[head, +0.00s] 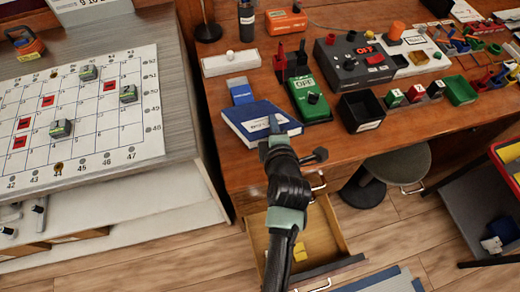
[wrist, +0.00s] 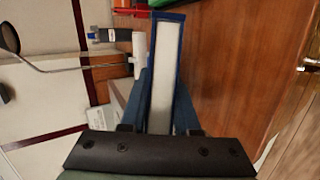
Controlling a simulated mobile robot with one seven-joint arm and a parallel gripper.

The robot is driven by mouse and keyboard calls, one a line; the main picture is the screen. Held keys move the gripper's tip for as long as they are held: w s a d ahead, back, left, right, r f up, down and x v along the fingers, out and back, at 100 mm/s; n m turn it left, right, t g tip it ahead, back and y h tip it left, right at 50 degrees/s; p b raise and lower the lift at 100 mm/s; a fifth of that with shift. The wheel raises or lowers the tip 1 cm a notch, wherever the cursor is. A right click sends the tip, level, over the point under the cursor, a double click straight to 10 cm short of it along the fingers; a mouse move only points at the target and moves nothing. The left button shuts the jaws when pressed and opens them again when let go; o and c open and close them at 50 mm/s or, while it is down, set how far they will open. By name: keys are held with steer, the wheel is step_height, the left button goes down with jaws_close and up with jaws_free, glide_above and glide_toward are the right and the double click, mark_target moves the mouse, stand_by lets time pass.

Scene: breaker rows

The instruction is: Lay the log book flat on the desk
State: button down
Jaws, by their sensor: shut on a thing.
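The log book (head: 245,121), blue with a white label, is level or nearly so at the desk's front left edge. My gripper (head: 274,128) reaches in from the front and is shut on its near right side. In the wrist view, the book (wrist: 165,65) shows its white page edge between blue covers, between the fingers of my gripper (wrist: 160,112). I cannot tell whether its underside fully touches the wooden desk (head: 225,93).
A smaller blue item (head: 240,90) lies just behind the book. A green device (head: 310,100) and a black bin (head: 360,111) stand to the right. An open drawer (head: 318,240) juts out below. A grey cabinet with a gridded board (head: 100,128) is at left.

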step_height(320, 180, down, 4)
steer(key=b, duration=0.3)
steer(key=shift+f, duration=0.15)
steer(key=c, duration=0.8)
jaws_free()
steer(key=p+v, duration=0.3)
steer(key=v, duration=0.5)
steer(key=shift+p, duration=0.35)
steer(key=shift+d, duration=0.1)
